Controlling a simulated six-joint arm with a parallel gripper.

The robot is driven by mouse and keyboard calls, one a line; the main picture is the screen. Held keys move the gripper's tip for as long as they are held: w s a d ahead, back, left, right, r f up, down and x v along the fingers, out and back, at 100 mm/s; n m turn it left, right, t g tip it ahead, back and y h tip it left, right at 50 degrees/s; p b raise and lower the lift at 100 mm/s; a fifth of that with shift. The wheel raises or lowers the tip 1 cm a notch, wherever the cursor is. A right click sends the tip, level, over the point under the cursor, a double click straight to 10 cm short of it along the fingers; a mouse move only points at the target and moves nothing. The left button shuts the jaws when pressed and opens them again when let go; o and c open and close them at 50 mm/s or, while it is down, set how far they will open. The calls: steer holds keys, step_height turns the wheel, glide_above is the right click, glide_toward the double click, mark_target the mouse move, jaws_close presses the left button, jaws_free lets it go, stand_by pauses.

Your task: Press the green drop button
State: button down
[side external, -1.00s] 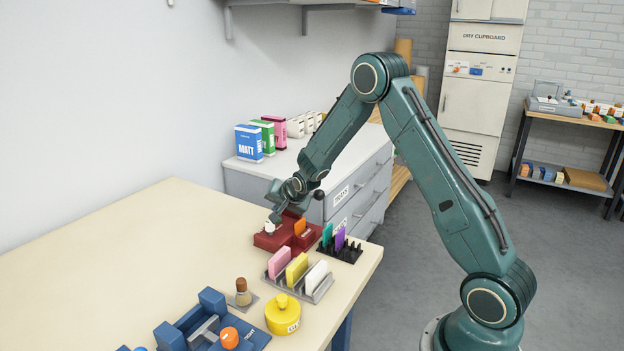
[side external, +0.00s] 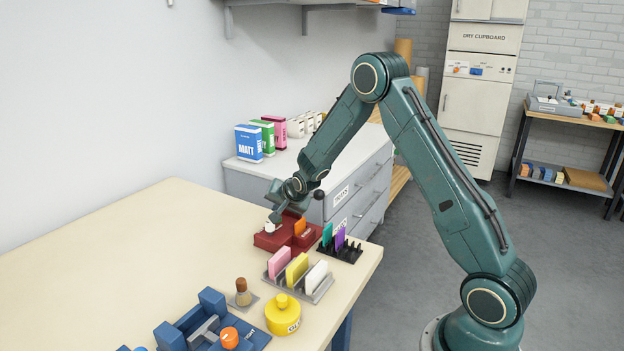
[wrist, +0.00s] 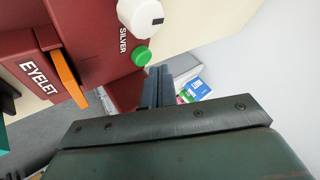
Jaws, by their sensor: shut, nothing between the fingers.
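The green button (wrist: 141,56) sits on the red machine (wrist: 95,25), just below a white knob (wrist: 140,14) and beside the word SILVER in the wrist view. The red machine (side external: 268,240) stands near the far right corner of the table in the side view; the green button cannot be made out there. My gripper (wrist: 158,74) is shut and empty, its fingertips close beside the green button at its lower right. I cannot tell whether they touch it. In the side view my gripper (side external: 275,217) points down over the machine.
An orange piece (wrist: 68,80) stands in the machine's part marked EYELET. Nearby are a black rack (side external: 340,253) with coloured cards, a grey rack (side external: 318,291) with more cards, a yellow pot (side external: 283,315) and a brush (side external: 243,293). The table's left side (side external: 110,250) is clear.

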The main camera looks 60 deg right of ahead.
steer(key=shift+f, duration=0.25)
stand_by(0.4)
steer(key=shift+f, duration=0.2)
steer(key=shift+f, duration=0.55)
stand_by(1.1)
steer(key=shift+r, duration=1)
steer(key=shift+r, duration=0.1)
steer(key=shift+r, duration=2.4)
